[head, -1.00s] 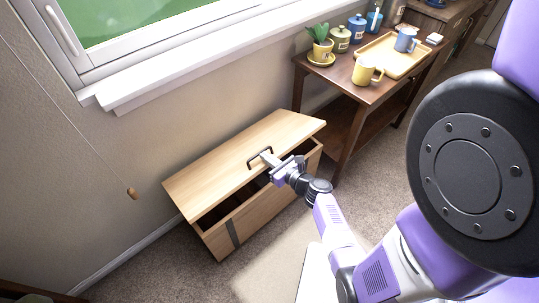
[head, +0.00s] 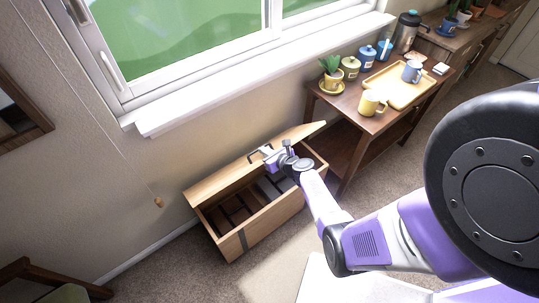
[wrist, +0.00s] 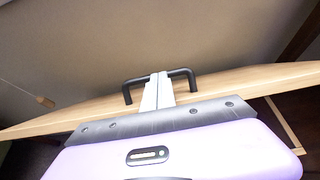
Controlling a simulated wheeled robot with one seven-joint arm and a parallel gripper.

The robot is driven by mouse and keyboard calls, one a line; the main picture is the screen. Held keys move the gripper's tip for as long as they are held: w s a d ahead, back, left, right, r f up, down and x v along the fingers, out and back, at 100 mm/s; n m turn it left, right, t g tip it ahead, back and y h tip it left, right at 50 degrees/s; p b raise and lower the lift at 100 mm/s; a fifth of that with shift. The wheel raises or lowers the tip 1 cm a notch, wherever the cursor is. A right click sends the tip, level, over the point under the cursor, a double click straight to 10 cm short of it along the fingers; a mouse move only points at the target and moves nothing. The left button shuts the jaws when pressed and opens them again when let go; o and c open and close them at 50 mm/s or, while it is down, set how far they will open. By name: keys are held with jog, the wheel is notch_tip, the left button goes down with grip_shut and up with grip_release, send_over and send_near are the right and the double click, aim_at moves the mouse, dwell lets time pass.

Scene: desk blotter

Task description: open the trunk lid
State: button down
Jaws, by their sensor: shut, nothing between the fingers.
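The wooden trunk (head: 270,218) stands on the carpet against the wall under the window. Its lid (head: 222,180) is tilted up on the wall side, with a wide gap at the front showing the dark inside. The black bar handle (head: 254,156) is on the lid; it also shows in the wrist view (wrist: 127,92). My gripper (head: 267,150) is at the handle, above the open box. In the wrist view its pale fingers (wrist: 159,85) are together within the handle's span. Whether they touch the bar I cannot tell.
A dark side table (head: 370,125) stands right of the trunk, close to its end, with a yellow mug (head: 371,103), a tray (head: 398,84), jars and a potted plant (head: 331,70) on it. A cord with a wooden knob (head: 158,203) hangs at the left.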

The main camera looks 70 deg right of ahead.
jog(key=w+d+r, duration=0.2)
jog(key=w+d, duration=0.1)
jog(key=w, duration=0.2)
jog(key=w+d+r+b, duration=0.1)
jog(key=w+d+r, duration=0.1)
jog(key=w, duration=0.3)
jog(key=w+d+r, duration=0.2)
jog(key=w+d, duration=0.2)
jog(key=shift+w+d+r+b, duration=0.1)
jog(key=shift+w+r+b, duration=0.05)
jog(key=shift+w+b, duration=0.2)
jog(key=shift+r, duration=0.1)
dwell(0.6)
